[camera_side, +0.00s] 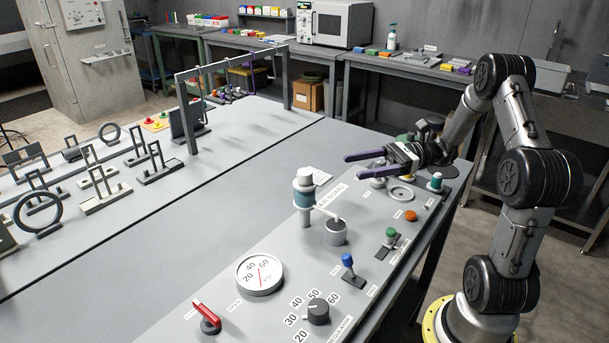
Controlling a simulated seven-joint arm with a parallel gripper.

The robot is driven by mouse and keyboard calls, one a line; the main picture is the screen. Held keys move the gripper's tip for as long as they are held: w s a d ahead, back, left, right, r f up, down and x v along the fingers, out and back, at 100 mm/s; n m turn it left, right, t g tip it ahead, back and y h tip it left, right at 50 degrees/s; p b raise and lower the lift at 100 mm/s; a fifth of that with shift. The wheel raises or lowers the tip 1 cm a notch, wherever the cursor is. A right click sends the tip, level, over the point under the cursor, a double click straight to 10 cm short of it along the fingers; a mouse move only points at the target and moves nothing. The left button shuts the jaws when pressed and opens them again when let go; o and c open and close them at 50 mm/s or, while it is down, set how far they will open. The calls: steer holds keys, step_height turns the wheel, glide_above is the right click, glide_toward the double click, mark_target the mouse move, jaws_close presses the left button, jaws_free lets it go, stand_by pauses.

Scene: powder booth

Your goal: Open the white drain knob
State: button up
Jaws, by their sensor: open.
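A filter-like unit stands upright on the grey panel, with a white cap or knob (304,178) on top, a blue band and a pale lower body. A pale spout from its lower right side points toward a small grey cup (336,236). I cannot tell for certain which white part is the drain knob, and no turn marking on it is readable. My gripper (350,169) is open and empty, its two purple-dark fingers pointing left. In the picture it is right of the white top and slightly higher, apart from it.
On the panel are a round gauge (260,274), a red lever (206,315), a dark dial (317,311), a blue-topped switch (348,266), a green-topped switch (391,237) and an orange button (411,216). Grey frames stand on the left. The table's middle is clear.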

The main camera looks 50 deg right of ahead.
mark_target(305, 175)
steer(key=x, duration=1.3)
steer(key=shift+w+a, duration=0.2)
steer(key=shift+a, duration=0.05)
jaws_close()
